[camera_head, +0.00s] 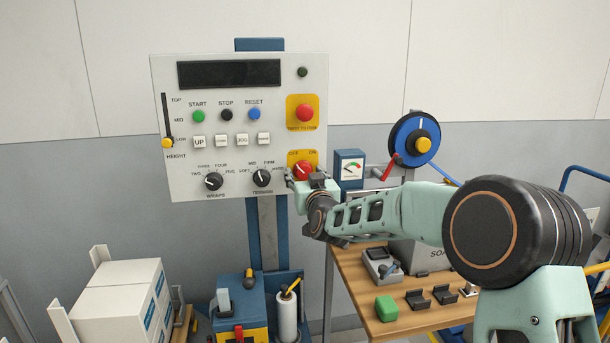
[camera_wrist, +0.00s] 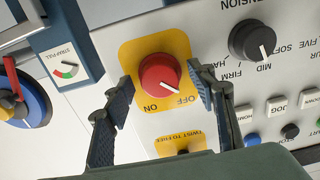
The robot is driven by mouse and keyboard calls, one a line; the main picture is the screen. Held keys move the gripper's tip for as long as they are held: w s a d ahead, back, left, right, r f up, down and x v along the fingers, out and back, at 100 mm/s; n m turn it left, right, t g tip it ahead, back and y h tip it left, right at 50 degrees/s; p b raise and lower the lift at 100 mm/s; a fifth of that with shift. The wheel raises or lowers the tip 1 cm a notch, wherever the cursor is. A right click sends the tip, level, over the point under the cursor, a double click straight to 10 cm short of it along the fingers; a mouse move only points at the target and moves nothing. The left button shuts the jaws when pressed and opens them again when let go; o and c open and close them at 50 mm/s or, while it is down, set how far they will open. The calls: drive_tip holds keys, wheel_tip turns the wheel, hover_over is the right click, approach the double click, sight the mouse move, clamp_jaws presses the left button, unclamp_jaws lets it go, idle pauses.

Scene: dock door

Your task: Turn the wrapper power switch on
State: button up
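The wrapper power switch is a red rotary knob (camera_head: 304,169) on a yellow plate, low on the right side of the control panel (camera_head: 180,120). In the wrist view the red knob (camera_wrist: 159,75) appears turned over, and its white pointer mark aims at the OFF label (camera_wrist: 187,99). The ON label (camera_wrist: 151,107) is on the other side. My gripper (camera_head: 304,180) is in front of the knob. In the wrist view my gripper (camera_wrist: 162,88) is open, with one finger on each side of the knob and visible gaps between. Whether the fingertips reach knob depth is unclear.
The panel's display (camera_head: 229,73) is dark. A red emergency button (camera_head: 305,112) sits above the knob, and the tension dial (camera_head: 262,177) is close at its left. A gauge (camera_head: 349,168) and a blue wheel (camera_head: 415,138) stand to the right, above a wooden bench (camera_head: 352,272).

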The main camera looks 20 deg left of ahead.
drive_tip(key=c, duration=1.1)
drive_tip(key=shift+f+b, duration=0.1)
drive_tip(key=shift+b, duration=0.3)
drive_tip(key=m+b, duration=0.3)
drive_tip(key=shift+f+b, duration=0.15)
drive_tip(key=shift+b, duration=0.25)
drive_tip(key=m+b, duration=0.5)
drive_tip(key=shift+b, duration=0.4)
drive_tip(key=m+b, duration=0.4)
drive_tip(key=m, duration=0.1)
drive_tip(key=shift+m, duration=0.4)
drive_tip(key=shift+r+m+b, duration=0.15)
drive_tip(key=shift+m+b, duration=0.45)
drive_tip(key=shift+m, duration=0.45)
drive_tip(key=shift+r+m+b, duration=0.15)
drive_tip(key=shift+m+b, duration=0.4)
drive_tip(key=shift+m, duration=0.5)
